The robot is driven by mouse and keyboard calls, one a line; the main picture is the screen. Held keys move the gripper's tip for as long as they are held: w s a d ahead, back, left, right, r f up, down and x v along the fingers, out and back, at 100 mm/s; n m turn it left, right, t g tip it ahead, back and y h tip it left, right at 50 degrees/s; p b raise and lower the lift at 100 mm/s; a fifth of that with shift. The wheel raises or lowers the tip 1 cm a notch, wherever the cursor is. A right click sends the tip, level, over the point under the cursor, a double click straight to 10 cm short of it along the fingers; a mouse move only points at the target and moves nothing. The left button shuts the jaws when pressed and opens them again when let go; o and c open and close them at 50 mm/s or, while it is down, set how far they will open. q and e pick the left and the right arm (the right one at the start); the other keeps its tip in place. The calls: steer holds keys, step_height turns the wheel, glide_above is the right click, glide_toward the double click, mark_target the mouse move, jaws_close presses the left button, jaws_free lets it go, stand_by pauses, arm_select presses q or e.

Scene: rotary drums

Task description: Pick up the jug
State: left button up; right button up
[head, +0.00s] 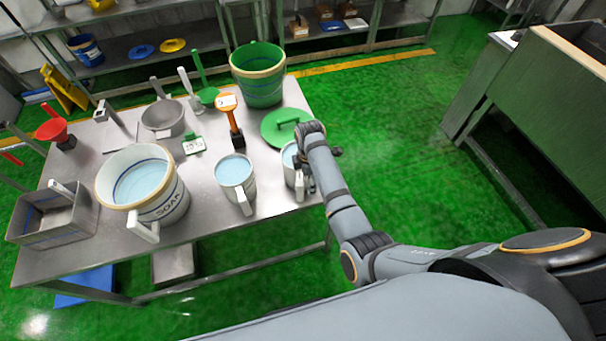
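A grey jug (236,180) with pale blue liquid stands upright on the steel table (205,240), its handle toward me. A second similar jug (289,158) stands to its right near the table's right edge, partly hidden by my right gripper. My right gripper (303,172) is at the second jug's right side, close to its rim and handle. Its fingers are small and partly hidden, so I cannot tell whether they touch the jug or how far they are apart. My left gripper is out of view.
A large white tub (172,205) marked SOAK stands left of the jugs. Behind are a green bucket (259,88), a green lid (275,128), an orange-topped device (230,115) and a grey pot (163,130). A grey bin (40,235) is at left. Green floor lies open at right.

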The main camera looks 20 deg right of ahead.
steer(key=shift+s+f, duration=0.15)
steer(key=c, duration=1.2)
jaws_close()
steer(key=shift+r, duration=0.25)
